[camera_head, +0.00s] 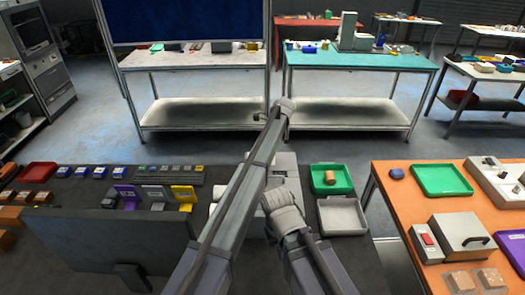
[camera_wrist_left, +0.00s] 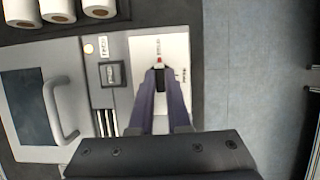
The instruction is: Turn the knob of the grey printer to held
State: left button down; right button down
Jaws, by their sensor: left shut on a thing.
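In the left wrist view, the grey printer (camera_wrist_left: 118,48) lies below the gripper, with a white panel (camera_wrist_left: 175,48) on its right part. A dark knob (camera_wrist_left: 159,78) with a red mark just above it sits on this panel. Small printed labels stand above and to the right of the knob, too small to read surely. My left gripper (camera_wrist_left: 160,74) is shut on the knob, one finger on each side. In the head view, my arm covers most of the printer (camera_head: 286,160) and hides the knob. My right gripper is in neither view.
A green tray (camera_head: 345,188) and a grey tray (camera_head: 357,228) lie right of the printer. A dark upright panel (camera_head: 110,238) stands at front left. White rolls (camera_wrist_left: 57,10) lie beyond the printer. An orange table (camera_head: 392,211) stands to the right, across a floor gap.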

pick_arm(q)
jog(key=c, duration=0.9)
grip_release()
jog(key=shift+r, duration=0.1)
notch_tip(320, 180, up, 10)
jog(key=p, duration=1)
jog(key=shift+s+f, duration=0.1)
jog(key=shift+f, duration=0.1)
